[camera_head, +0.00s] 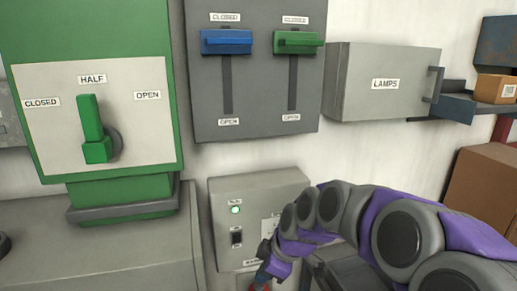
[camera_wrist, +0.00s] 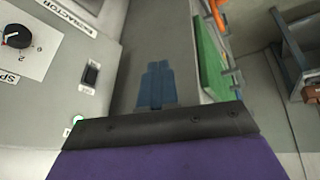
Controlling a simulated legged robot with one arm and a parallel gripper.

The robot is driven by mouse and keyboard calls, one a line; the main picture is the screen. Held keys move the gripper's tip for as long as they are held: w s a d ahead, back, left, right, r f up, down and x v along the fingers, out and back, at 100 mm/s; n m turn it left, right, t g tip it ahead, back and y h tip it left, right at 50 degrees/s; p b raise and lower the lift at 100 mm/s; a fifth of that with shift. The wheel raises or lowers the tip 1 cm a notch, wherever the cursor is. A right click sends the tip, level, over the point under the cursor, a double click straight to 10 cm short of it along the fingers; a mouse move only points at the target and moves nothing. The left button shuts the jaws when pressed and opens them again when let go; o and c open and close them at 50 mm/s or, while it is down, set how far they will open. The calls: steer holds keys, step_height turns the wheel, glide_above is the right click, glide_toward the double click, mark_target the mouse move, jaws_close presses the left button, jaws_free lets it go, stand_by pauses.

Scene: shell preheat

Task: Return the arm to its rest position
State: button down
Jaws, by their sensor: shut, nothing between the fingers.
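My purple and grey arm reaches in from the lower right in the head view. My gripper (camera_head: 263,276) is small and partly cut off at the bottom edge there, in front of the lower part of a grey control box (camera_head: 226,192). In the wrist view, the blue fingers of my gripper (camera_wrist: 157,72) are closed together and hold nothing. They point along a grey surface, apart from the panel with a dial (camera_wrist: 18,37) at the left.
A green lever (camera_head: 91,120) stands at HALF. The blue handle (camera_head: 226,41) and green handle (camera_head: 298,42) are up at CLOSED. The control box has a lit green lamp (camera_head: 235,210) and black switch (camera_head: 237,238). A LAMPS cabinet (camera_head: 375,105) and cardboard boxes (camera_head: 490,185) are right.

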steer(key=s+d+f+m+g+h, duration=0.1)
steer(key=s+d+m, duration=0.3)
steer(key=s, duration=0.6)
steer(key=s+d+f+m+g+h, duration=0.1)
steer(key=s+d+m, duration=0.4)
steer(key=s, duration=0.5)
steer(key=s+d+f+m+g+h, duration=0.1)
steer(key=s+d+m, duration=0.3)
steer(key=s, duration=0.7)
steer(key=m+g+h, duration=0.1)
steer(key=m, duration=0.1)
steer(key=shift+d+f+m+h, duration=0.3)
steer(key=shift+d+f+m, duration=0.05)
steer(key=shift+m, duration=0.05)
steer(key=shift+s+a, duration=0.1)
steer(key=shift+a, duration=0.25)
steer(key=shift+d, duration=0.15)
